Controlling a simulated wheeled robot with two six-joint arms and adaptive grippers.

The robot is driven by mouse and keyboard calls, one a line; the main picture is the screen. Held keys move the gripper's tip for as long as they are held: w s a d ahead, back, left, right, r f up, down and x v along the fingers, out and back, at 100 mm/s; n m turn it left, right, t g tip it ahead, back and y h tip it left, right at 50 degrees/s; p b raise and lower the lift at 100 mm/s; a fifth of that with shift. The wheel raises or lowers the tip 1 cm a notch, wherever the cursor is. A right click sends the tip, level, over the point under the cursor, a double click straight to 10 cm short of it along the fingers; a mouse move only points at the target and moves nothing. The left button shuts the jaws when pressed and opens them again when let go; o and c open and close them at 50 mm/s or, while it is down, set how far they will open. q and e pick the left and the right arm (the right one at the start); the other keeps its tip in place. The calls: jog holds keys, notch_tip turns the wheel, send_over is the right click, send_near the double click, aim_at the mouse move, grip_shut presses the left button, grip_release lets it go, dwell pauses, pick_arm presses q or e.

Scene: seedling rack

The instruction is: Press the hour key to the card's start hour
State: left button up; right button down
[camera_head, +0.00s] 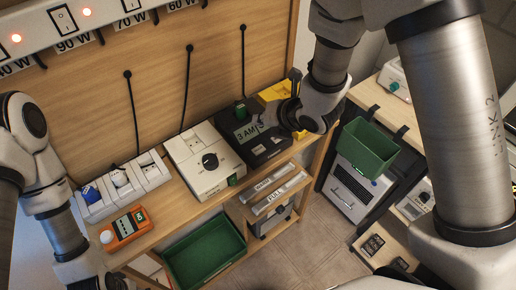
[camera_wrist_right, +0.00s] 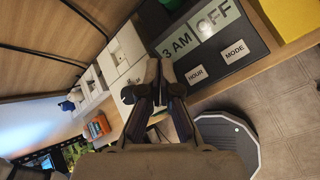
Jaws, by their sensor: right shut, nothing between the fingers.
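The black timer (camera_head: 252,146) sits on the bench right of the white dial box. Its display reads "3 AM" in the head view and "3 AM" and "OFF" in the right wrist view (camera_wrist_right: 200,34). The white HOUR key (camera_wrist_right: 196,73) and the MODE key (camera_wrist_right: 235,51) lie below the display. My right gripper (camera_head: 272,118) is over the timer in the head view, covering part of its face. In the wrist view the right gripper (camera_wrist_right: 160,72) is shut and empty, left of the HOUR key; contact cannot be judged. I cannot identify a card giving the start hour. My left arm shows at the left, its fingers unclear.
A white dial box (camera_head: 203,160), an orange device (camera_head: 122,228) and a white socket strip (camera_head: 120,186) stand left along the bench. Green bins (camera_head: 205,253) (camera_head: 367,147) hang or stand below and right.

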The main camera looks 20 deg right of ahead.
jog(key=f, duration=0.1)
jog(key=b, duration=0.6)
send_near(253, 145)
jog(key=w, duration=0.1)
jog(key=w+a+f, duration=0.1)
jog(key=w+f, duration=0.1)
jog(key=shift+w+a+f, duration=0.1)
jog(key=shift+w+a, duration=0.2)
jog(key=shift+a, duration=0.05)
jog(key=shift+f, duration=0.2)
jog(key=shift+f+b, duration=0.4)
jog(key=shift+b, duration=0.15)
jog(key=shift+f+b, duration=0.3)
jog(key=shift+b, duration=0.15)
dwell(0.6)
jog(key=shift+r+p, duration=0.4)
jog(key=shift+r, duration=0.35)
jog(key=shift+r, duration=0.1)
